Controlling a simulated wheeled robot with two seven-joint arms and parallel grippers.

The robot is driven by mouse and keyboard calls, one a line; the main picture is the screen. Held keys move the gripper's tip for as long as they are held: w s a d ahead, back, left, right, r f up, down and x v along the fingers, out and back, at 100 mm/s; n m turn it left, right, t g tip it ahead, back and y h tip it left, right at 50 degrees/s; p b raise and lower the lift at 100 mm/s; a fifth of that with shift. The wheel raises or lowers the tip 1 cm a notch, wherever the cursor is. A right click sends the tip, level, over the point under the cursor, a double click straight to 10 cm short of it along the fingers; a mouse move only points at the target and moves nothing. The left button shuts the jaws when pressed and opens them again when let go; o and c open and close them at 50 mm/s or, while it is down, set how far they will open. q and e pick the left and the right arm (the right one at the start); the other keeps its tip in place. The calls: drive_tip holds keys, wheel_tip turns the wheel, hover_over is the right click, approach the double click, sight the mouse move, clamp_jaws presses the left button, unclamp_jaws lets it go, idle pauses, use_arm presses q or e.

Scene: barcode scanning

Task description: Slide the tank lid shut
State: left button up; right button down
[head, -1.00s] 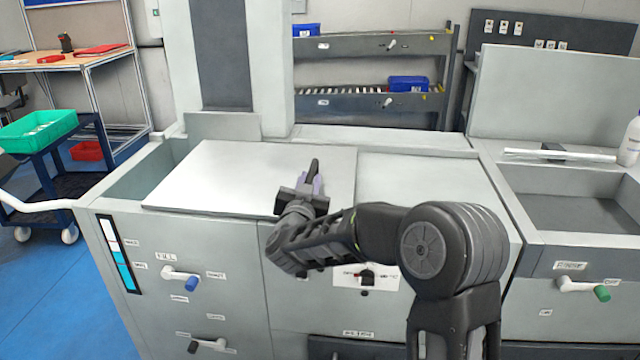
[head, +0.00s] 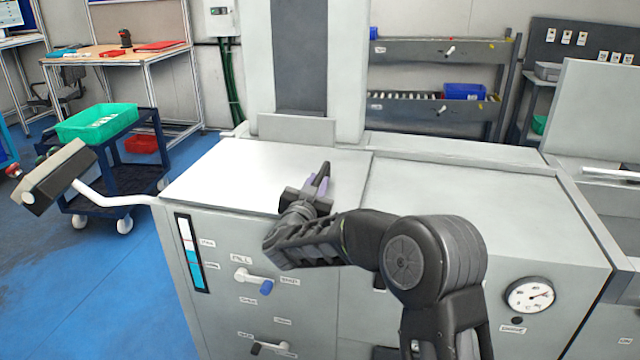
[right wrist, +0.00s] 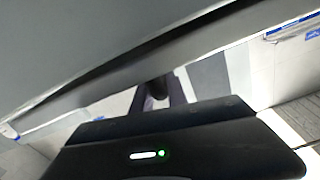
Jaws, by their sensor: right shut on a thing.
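The tank lid (head: 250,175) is a flat pale sheet on top of the grey tank cabinet (head: 225,310). In the head view it reaches the cabinet's left edge, and no opening shows beside it there. My right gripper (head: 320,184) is over the lid's right part. It is shut on a dark handle, which shows between the fingers in the right wrist view (right wrist: 158,88). The gripper hides much of the handle, so I cannot see how it joins the lid. My left gripper is out of view.
A white bent arm with a grey box (head: 55,178) sticks out left of the cabinet. A pale upright column (head: 345,70) stands behind the lid. A blue cart with a green bin (head: 97,122) stands at left. The cabinet top right of the lid (head: 460,195) is clear.

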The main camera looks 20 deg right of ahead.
drive_tip(key=shift+w+a+r, duration=0.1)
drive_tip(key=shift+a+r, duration=0.05)
drive_tip(key=shift+a, duration=0.1)
drive_tip(key=c, duration=1.8)
unclamp_jaws()
drive_tip(key=o, duration=0.4)
drive_tip(key=shift+w+a, duration=0.1)
drive_tip(key=shift+w, duration=0.05)
drive_tip(key=shift+o, duration=0.2)
drive_tip(key=shift+s+a, duration=0.1)
drive_tip(key=shift+s, duration=0.2)
drive_tip(key=v, duration=0.7)
drive_tip(key=shift+s+a, duration=0.1)
